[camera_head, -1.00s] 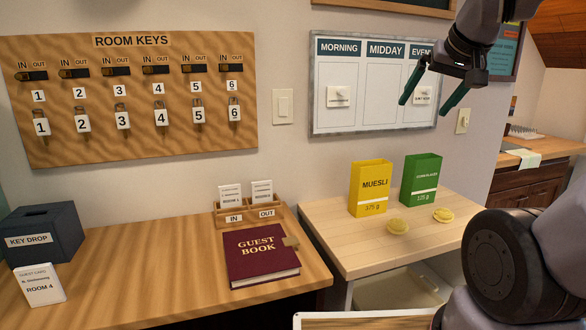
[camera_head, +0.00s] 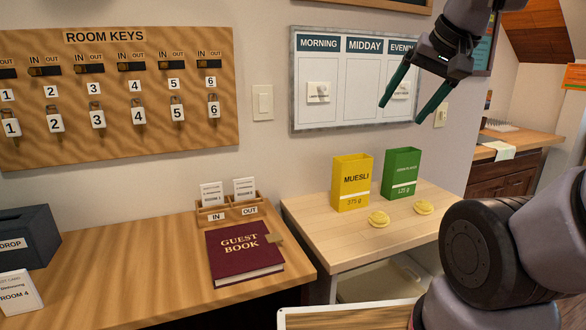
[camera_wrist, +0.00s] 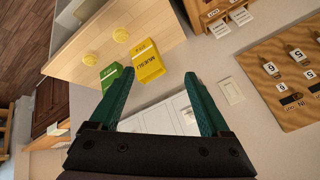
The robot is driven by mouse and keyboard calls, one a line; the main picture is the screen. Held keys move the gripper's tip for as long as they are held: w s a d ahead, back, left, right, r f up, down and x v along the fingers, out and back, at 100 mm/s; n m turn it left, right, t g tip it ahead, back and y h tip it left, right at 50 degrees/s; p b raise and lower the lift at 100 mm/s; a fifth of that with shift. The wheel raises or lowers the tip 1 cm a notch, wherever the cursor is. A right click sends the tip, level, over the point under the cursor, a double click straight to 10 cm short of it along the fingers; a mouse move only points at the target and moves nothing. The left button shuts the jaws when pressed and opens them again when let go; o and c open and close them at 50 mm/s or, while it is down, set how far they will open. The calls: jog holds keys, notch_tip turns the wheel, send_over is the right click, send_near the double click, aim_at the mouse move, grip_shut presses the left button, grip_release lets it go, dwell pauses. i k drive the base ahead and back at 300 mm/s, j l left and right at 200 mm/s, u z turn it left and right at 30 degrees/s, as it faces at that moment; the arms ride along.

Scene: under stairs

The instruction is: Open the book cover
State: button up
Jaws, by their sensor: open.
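The guest book (camera_head: 243,257) is a closed dark red book with gold lettering. It lies flat on the wooden desk in the head view, near the desk's right front corner. My gripper (camera_head: 398,112) is open and empty, with two green fingers. It is high up in front of the wall planner, above and to the right of the book and well apart from it. In the wrist view my gripper (camera_wrist: 163,93) points toward the boxes and the lower table; the book is not seen there.
A wooden IN/OUT card holder (camera_head: 229,208) stands just behind the book. The yellow muesli box (camera_head: 351,183) and green box (camera_head: 400,174) stand on the right table (camera_head: 300,212). A dark key drop box (camera_head: 28,237) is at the left.

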aim_at(233, 250)
jog(key=i+l+u, duration=0.15)
jog(key=l+u, duration=0.2)
jog(key=l, duration=0.35)
jog(key=l+u, duration=0.4)
jog(key=l, duration=0.35)
jog(key=k+l+u, duration=0.15)
jog(key=l+u, duration=0.2)
jog(key=l, duration=0.15)
jog(key=k+l+u, duration=0.15)
jog(key=l+u, duration=0.15)
jog(key=l, duration=0.15)
jog(key=k+l+u, duration=0.5)
jog(key=l+u, duration=0.2)
jog(key=i, duration=0.6)
